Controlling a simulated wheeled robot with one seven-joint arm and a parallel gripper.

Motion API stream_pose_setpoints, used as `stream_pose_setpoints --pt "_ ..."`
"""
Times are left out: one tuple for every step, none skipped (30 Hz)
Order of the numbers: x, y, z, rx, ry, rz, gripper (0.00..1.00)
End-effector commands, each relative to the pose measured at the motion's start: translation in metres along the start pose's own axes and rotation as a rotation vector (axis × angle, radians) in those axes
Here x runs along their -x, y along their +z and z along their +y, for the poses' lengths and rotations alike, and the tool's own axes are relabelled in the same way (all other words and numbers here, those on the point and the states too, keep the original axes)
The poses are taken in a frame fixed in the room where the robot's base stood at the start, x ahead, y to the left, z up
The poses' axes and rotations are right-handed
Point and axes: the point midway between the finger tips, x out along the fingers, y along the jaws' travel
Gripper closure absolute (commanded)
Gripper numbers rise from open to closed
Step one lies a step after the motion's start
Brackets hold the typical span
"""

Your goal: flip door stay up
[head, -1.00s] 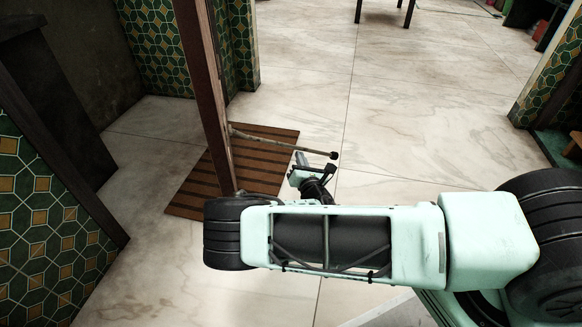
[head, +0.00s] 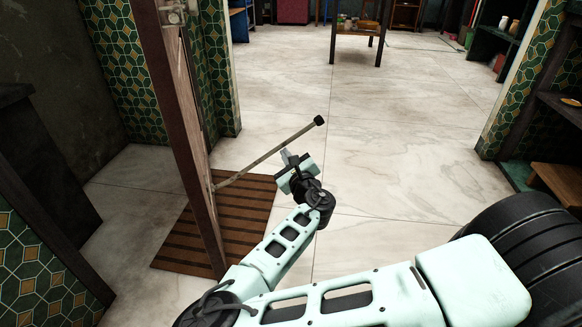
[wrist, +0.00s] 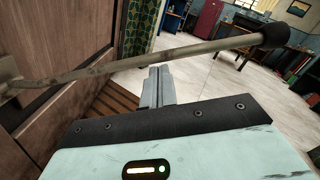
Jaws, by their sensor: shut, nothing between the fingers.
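The door stay (head: 268,153) is a thin metal rod with a dark rubber tip. It is hinged low on the brown door (head: 180,130) and slants upward from the door to its free end on the right. In the wrist view the stay (wrist: 150,63) crosses above my fingers, from its bracket at the left to the dark tip at the upper right. My gripper (head: 287,157) is shut and empty, just under the rod's middle to outer part. In the wrist view the closed fingertips (wrist: 159,70) reach the rod's lower edge; I cannot tell whether they touch.
A brown striped mat (head: 228,225) lies on the floor by the door. Tiled walls (head: 40,255) stand at the left. A small table (head: 358,32) is far back, and shelves (head: 505,40) are at the right. The pale floor (head: 400,140) beyond my gripper is clear.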

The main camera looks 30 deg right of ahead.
Motion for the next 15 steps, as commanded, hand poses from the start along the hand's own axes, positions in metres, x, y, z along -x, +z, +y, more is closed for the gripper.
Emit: stream_pose_setpoints --pt "-0.001 0.018 -0.003 0.05 0.005 -0.005 1.0" --pt "-0.001 0.024 -0.003 0.077 0.007 -0.005 1.0" --pt "-0.001 0.033 -0.003 0.115 0.009 -0.006 1.0" --pt "-0.002 0.04 -0.003 0.144 0.01 -0.005 1.0" --pt "-0.002 0.047 -0.004 0.173 0.011 -0.006 1.0" --pt "-0.002 0.056 -0.003 0.18 0.012 -0.004 1.0" --pt "-0.003 0.062 -0.003 0.175 0.01 -0.005 1.0" --pt "-0.003 0.069 -0.002 0.173 0.011 -0.004 1.0" --pt "-0.004 0.078 -0.001 0.173 0.011 -0.004 1.0" --pt "-0.004 0.085 0.001 0.172 0.011 -0.005 1.0" --pt "-0.004 0.091 0.002 0.172 0.011 -0.004 1.0" --pt "-0.005 0.1 0.004 0.172 0.012 -0.005 1.0" --pt "-0.005 0.106 0.006 0.171 0.012 -0.004 1.0" --pt "-0.005 0.112 0.008 0.171 0.012 -0.004 1.0" --pt "-0.006 0.12 0.011 0.171 0.012 -0.004 1.0"
